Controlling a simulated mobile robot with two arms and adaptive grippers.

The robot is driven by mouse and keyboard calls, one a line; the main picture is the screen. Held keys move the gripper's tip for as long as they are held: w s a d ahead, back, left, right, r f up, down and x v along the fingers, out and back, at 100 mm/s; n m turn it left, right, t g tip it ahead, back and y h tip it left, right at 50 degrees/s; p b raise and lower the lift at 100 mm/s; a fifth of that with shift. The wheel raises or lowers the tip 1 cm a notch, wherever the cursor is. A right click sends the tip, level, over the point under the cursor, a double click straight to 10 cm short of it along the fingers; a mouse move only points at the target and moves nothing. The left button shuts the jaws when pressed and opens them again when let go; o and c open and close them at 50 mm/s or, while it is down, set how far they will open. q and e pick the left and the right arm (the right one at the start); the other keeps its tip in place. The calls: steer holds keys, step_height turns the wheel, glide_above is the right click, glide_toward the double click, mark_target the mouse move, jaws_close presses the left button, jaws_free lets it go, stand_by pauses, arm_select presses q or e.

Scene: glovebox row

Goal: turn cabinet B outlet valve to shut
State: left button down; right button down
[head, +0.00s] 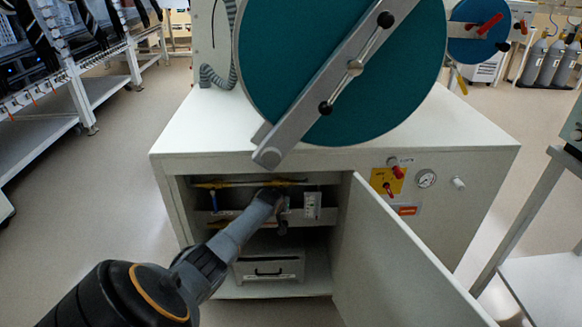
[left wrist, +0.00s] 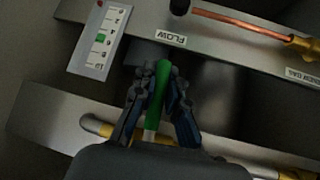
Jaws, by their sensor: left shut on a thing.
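My left gripper (left wrist: 159,88) is shut around a green valve handle (left wrist: 161,78) in the left wrist view, one finger on each side. In the head view the same gripper (head: 274,194) reaches into the open cabinet (head: 172,205) under the large teal round door, and it hides the handle there. A yellow pipe (head: 222,184) runs along the top of the opening; in the left wrist view a brass-coloured pipe (left wrist: 98,126) passes below the handle. I cannot read a label on the green handle itself. My right gripper is in neither view.
The cabinet door (head: 400,255) stands open to the right. A white flow gauge (left wrist: 98,40) and a FLOW label (left wrist: 170,39) sit near the gripper. A blue handle (head: 214,201) hangs at the left inside. A drawer-like box (head: 268,270) stands below.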

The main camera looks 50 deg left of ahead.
arm_select(q)
steer(key=shift+s+a+g, duration=0.15)
steer(key=shift+s+g, duration=0.05)
steer(key=shift+g, duration=0.1)
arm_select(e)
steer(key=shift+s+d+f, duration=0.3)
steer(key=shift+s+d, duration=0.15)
arm_select(q)
steer(key=shift+f, duration=0.1)
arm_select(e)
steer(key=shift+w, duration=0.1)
arm_select(q)
steer(key=c, duration=1.3)
jaws_free()
steer(key=shift+c, duration=0.2)
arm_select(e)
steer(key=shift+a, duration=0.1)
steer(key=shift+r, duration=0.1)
arm_select(q)
steer(key=v, duration=1.2)
steer(key=shift+d+f, duration=0.15)
steer(key=shift+d, duration=0.1)
